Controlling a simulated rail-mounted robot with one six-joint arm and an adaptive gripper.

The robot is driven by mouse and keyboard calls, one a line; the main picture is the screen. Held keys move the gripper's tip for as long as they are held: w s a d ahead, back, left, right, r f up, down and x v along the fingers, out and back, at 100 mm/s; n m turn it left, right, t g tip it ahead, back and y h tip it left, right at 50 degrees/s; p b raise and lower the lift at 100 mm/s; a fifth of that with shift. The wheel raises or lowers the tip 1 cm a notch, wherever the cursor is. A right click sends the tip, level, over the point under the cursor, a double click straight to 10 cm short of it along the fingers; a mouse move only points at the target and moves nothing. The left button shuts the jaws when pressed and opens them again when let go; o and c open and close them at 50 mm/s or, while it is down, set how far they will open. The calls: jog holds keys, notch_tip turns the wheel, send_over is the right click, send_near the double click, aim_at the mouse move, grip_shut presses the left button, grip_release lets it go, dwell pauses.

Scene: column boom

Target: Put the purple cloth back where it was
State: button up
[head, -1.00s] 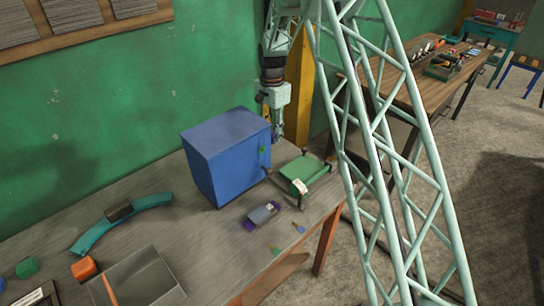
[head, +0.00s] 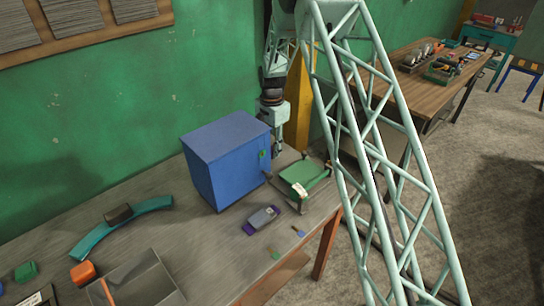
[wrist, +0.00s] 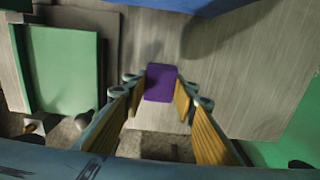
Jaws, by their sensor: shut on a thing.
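The purple cloth (wrist: 160,82) shows in the wrist view as a small folded piece between my fingertips. My gripper (wrist: 161,88) is shut on it, with grey tabletop seen beyond. In the head view my gripper (head: 277,154) points down behind the right side of the blue cabinet (head: 226,160), close to the green wall. The cloth cannot be made out there. I cannot tell whether the cloth touches the table.
A green tray-like stand (head: 302,178) is right of the cabinet. A grey object (head: 263,217) with a purple piece (head: 248,229) under its end lies in front. The teal arc (head: 120,226) and grey bin (head: 138,280) are at left. The right table edge is close.

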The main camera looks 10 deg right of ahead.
aim_at(272, 149)
jog(key=shift+f, duration=1.8)
jog(key=shift+f, duration=0.15)
jog(key=o, duration=0.8)
notch_tip(272, 149, up, 12)
jog(key=shift+f, duration=0.25)
jog(key=shift+r, duration=0.4)
jog(key=shift+r, duration=0.15)
